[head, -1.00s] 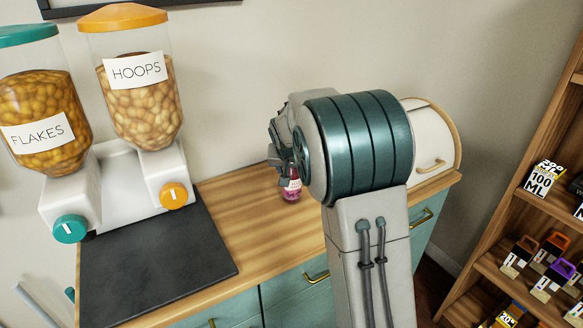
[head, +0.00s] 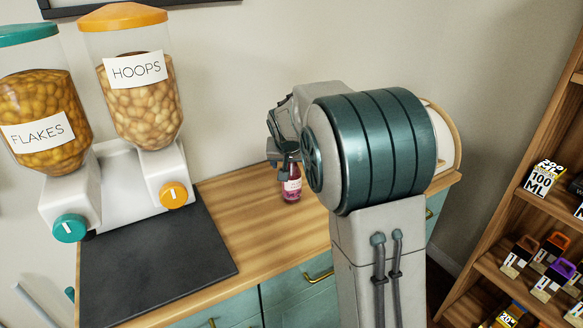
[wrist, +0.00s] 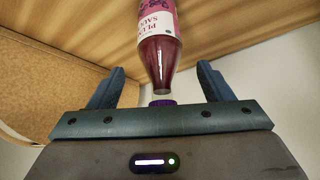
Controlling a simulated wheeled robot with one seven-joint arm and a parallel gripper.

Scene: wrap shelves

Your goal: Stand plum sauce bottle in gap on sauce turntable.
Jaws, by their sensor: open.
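The plum sauce bottle (head: 292,187) stands upright on the wooden counter, with dark red sauce and a pink and white label. In the wrist view the bottle (wrist: 158,55) appears upside down, its purple cap towards my gripper's palm and its label partly readable. My gripper (wrist: 161,70) is open, with one finger on each side of the bottle's neck and visible space on both sides. In the head view my gripper (head: 282,152) is at the top of the bottle, partly hidden by my arm. The sauce turntable does not show in either view.
FLAKES (head: 42,120) and HOOPS (head: 140,90) dispensers stand at the left behind a dark mat (head: 155,265). A cream bin with a wooden rim (head: 443,140) is partly hidden behind my arm. A wooden shelf unit (head: 490,215) with small goods stands at right. The counter (head: 240,205) left of the bottle is clear.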

